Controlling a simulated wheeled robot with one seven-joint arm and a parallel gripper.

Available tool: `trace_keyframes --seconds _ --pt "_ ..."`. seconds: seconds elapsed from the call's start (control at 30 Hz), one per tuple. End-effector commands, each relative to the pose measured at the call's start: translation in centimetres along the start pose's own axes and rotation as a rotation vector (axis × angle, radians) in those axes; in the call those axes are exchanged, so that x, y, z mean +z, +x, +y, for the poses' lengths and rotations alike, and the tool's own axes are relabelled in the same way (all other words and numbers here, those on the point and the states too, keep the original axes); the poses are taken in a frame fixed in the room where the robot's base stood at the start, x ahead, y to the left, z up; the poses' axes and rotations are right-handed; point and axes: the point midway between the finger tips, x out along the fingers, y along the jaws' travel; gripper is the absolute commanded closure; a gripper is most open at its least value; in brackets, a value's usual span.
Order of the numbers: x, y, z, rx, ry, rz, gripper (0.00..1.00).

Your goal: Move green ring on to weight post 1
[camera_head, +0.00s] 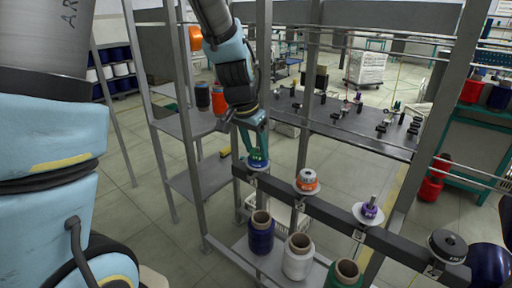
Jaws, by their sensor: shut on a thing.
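My gripper (256,148) reaches down to the left end of a dark horizontal bar (337,199). It is shut on the green ring (259,155), which sits at or just over a pale disc (258,165) at the leftmost post. The fingers hide most of that post, so I cannot tell whether the ring rests on the disc. Along the bar to the right stand a post with an orange ring (307,181), one with a purple piece (370,210), and one with a dark disc (447,245). No post number is readable.
Blue, white (298,257) and green (343,275) thread cones stand on a low shelf below the bar. Grey uprights (187,130) and thin rails frame the rack close to my arm. A grey table (350,125) with small black parts lies behind.

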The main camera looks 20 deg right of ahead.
Motion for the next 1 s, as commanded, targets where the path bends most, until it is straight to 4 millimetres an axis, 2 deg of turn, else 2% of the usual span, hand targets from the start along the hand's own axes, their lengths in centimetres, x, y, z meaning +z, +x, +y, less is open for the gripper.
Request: trace_keyframes --seconds 0.4,0.43,0.7,1.0 --pt "-0.02 -0.04 0.0 0.0 0.0 0.0 1.0" --pt "-0.02 -0.04 0.0 0.0 0.0 0.0 0.43" --pt "-0.02 -0.04 0.0 0.0 0.0 0.0 0.13" --pt "-0.03 -0.19 0.0 0.0 0.0 0.001 0.12"
